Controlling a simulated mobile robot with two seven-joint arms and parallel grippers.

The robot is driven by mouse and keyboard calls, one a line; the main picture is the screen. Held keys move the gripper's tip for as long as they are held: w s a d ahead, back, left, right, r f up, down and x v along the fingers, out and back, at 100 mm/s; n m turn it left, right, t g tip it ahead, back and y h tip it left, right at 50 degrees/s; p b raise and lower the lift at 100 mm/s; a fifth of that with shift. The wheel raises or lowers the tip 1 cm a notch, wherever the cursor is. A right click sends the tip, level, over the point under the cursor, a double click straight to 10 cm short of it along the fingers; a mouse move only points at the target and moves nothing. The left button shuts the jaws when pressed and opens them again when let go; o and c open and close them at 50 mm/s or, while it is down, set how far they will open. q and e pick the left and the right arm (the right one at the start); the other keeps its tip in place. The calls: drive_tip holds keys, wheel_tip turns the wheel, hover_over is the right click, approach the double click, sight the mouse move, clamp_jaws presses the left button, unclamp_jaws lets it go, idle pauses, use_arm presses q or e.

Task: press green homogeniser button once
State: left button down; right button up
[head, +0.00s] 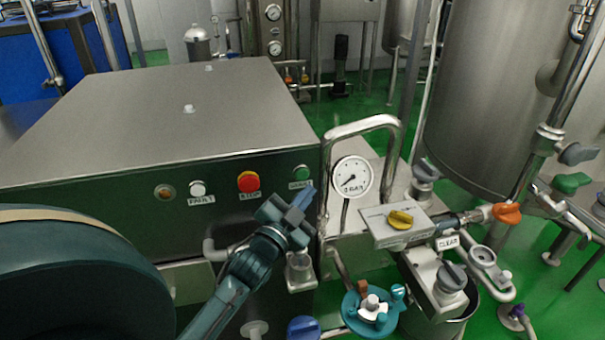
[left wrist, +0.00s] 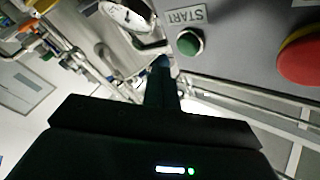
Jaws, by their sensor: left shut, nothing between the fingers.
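The green button (head: 302,172) is on the dark front panel of the homogeniser (head: 130,200), near its right end, with a label just below it. The button also shows in the left wrist view (left wrist: 189,43), beside a START label. My left gripper (head: 302,199) is shut and empty, in front of the panel, just below the button. In the left wrist view the shut fingertips (left wrist: 162,66) lie to the lower left of the button, apart from it in the picture. How deep the gap is cannot be told. My right gripper is not in view.
On the same panel are a red stop button (head: 248,181) with a yellow base, a white button (head: 198,188) and an amber lamp (head: 165,192). A pressure gauge (head: 351,177) and curved steel pipe (head: 362,125) stand close right. A yellow-knobbed box (head: 380,223) is further right.

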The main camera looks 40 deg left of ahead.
use_arm(q)
drive_tip(key=shift+s+d, duration=0.9)
drive_tip(key=shift+d, duration=0.1)
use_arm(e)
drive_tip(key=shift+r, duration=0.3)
use_arm(q)
drive_tip(key=s+d+f+n+g+h+p, duration=0.2)
drive_tip(key=s+d+f+g, duration=0.6)
drive_tip(key=s+d+f, duration=0.7)
wheel_tip(320, 180, down, 3)
drive_tip(key=s+n+h, duration=0.1)
drive_tip(key=s+h, duration=0.1)
drive_tip(key=shift+n+g+h, duration=0.3)
drive_tip(key=shift+g, duration=0.1)
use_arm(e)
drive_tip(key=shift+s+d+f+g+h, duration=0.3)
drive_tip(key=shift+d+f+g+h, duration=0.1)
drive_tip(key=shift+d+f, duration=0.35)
use_arm(q)
drive_tip(key=shift+d+r, duration=0.1)
